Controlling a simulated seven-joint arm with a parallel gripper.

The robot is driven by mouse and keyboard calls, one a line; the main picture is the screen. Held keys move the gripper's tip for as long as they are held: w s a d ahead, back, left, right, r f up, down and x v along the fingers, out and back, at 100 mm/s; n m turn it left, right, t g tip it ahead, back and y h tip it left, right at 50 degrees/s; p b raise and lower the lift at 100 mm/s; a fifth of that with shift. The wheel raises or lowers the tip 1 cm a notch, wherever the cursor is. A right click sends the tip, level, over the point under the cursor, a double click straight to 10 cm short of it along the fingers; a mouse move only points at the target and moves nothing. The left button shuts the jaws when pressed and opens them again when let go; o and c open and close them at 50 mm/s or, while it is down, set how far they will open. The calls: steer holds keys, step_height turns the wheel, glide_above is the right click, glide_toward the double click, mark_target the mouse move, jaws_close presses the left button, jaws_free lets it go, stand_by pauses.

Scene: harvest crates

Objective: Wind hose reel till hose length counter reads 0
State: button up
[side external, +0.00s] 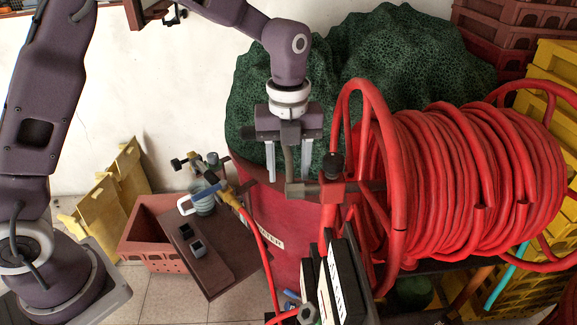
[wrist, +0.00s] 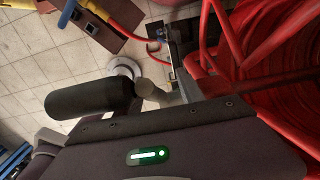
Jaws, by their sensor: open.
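The hose reel (side external: 465,165), wound with red hose, fills the right of the side view; its coils also show in the wrist view (wrist: 275,50). My gripper (side external: 289,178) points down at the reel's left side, its two fingers apart. A crank handle (side external: 290,163) stands upright between the fingers, with a gap visible on both sides. In the wrist view its black grip (wrist: 90,98) and grey rod lie just beyond the gripper body. Dark boxes with white faces (side external: 336,285) stand below the reel's left end; I cannot tell whether one is the counter or read any number.
A red barrel (side external: 285,230) stands behind the crank, with green netting (side external: 400,55) above. A terracotta crate (side external: 150,235) and a brown board (side external: 215,255) with fittings lie left. A dark knob (side external: 332,165) and a hose loop (side external: 350,90) stand close right of my gripper.

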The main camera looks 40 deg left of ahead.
jaws_close()
stand_by(1.4)
